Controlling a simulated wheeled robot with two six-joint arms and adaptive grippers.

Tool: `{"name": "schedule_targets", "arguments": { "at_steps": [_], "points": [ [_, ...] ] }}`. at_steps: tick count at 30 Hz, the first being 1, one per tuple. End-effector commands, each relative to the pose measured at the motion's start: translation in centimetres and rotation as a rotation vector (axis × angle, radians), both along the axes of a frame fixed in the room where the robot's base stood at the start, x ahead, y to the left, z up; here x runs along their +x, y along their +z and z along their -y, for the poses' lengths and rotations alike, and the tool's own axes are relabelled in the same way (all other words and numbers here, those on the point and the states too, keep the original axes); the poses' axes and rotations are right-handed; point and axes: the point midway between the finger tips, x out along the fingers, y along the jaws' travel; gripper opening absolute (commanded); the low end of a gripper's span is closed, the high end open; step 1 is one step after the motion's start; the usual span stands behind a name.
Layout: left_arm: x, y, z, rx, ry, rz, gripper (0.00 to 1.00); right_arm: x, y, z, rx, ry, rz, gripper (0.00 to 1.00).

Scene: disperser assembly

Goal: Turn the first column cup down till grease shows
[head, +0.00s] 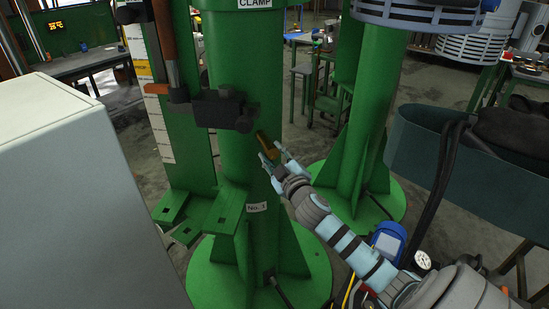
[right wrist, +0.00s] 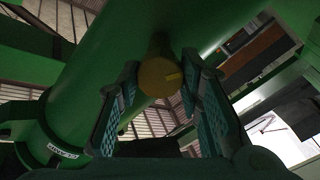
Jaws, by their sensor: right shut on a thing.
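The first column (head: 240,160) is a thick green post with a "No. 1" label (head: 257,207) low on its front. Its cup (head: 264,141) is a small brass-coloured cylinder sticking out of the column's right side. In the right wrist view the cup (right wrist: 158,78) shows its round yellowish end, with a lighter mark on it. My right gripper (head: 271,160) reaches in from the lower right and is shut on the cup, one finger on each side. The fingers hide part of the cup in the head view. I cannot make out any grease. My left gripper is out of view.
A dark clamp block (head: 222,109) juts from the column just above and left of the cup. A second green column (head: 356,130) stands behind to the right. A dark green bin (head: 470,170) is at the right and a pale cabinet (head: 75,190) at the left.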

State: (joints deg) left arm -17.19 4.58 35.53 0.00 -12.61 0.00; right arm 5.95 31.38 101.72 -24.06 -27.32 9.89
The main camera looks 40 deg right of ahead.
Motion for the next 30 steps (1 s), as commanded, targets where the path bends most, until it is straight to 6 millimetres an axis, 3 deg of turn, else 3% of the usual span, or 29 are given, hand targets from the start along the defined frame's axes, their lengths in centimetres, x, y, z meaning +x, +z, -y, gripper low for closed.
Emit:
{"name": "schedule_targets", "arguments": {
  "at_steps": [18, 30],
  "points": [
    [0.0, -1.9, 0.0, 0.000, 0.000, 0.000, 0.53, 0.0, -0.3, 0.0, 0.516, -0.001, 0.147, 0.05],
    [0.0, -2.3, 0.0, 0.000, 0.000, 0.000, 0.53, 0.0, -0.2, 0.0, 0.669, -0.002, 0.191, 0.05]
  ]
}}
